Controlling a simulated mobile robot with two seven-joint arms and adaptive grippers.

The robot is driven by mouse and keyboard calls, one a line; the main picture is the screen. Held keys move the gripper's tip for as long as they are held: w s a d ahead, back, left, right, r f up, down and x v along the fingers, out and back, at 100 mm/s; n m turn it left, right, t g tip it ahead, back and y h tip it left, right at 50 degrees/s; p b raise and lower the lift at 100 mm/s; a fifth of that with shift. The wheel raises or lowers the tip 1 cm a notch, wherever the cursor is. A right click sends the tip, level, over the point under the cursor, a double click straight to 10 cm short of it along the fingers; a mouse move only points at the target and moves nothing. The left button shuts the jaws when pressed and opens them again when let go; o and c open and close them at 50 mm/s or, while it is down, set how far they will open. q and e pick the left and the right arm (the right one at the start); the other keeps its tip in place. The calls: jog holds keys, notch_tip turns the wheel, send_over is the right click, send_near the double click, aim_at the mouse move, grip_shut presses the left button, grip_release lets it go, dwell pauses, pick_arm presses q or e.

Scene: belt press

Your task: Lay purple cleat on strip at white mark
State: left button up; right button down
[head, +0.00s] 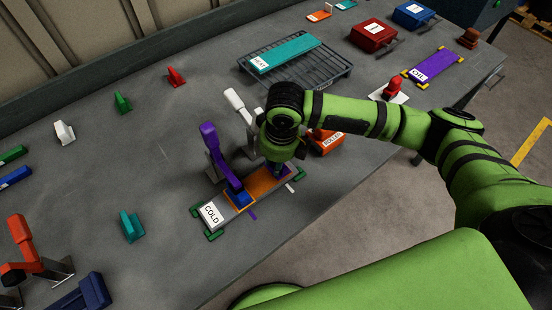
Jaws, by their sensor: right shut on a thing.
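The orange strip (261,185) lies on the plate marked COLD (212,215), near the table's front edge. A short white mark (290,188) sticks out beside its right part, and a purple mark (252,215) is further left. My right gripper (279,166) points down over the strip's right end, close to the white mark. It is shut on a small dark purple-blue piece (279,172), apparently the purple cleat. The fingers and wrist hide most of it, so I cannot tell if it touches the strip. My left gripper is not in view.
A purple-handled lever (212,150) stands over the strip's left part; a white lever (236,103) is behind. An orange ROLLER block (326,142) sits right of the gripper. White (64,132), green (123,102), red (176,77) and teal (131,227) cleats stand left and back.

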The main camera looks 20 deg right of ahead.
jog(key=shift+f+b, duration=0.45)
jog(key=shift+f, duration=0.4)
jog(key=c, duration=1)
grip_release()
jog(key=shift+o, duration=0.2)
jog(key=shift+r, duration=0.1)
jog(key=r, duration=0.4)
jog(key=s+r, duration=0.1)
jog(key=r, duration=0.6)
jog(key=shift+s+d+r, duration=0.15)
jog(key=shift+d+r, duration=0.15)
jog(key=shift+r, duration=0.1)
jog(key=shift+f, duration=0.1)
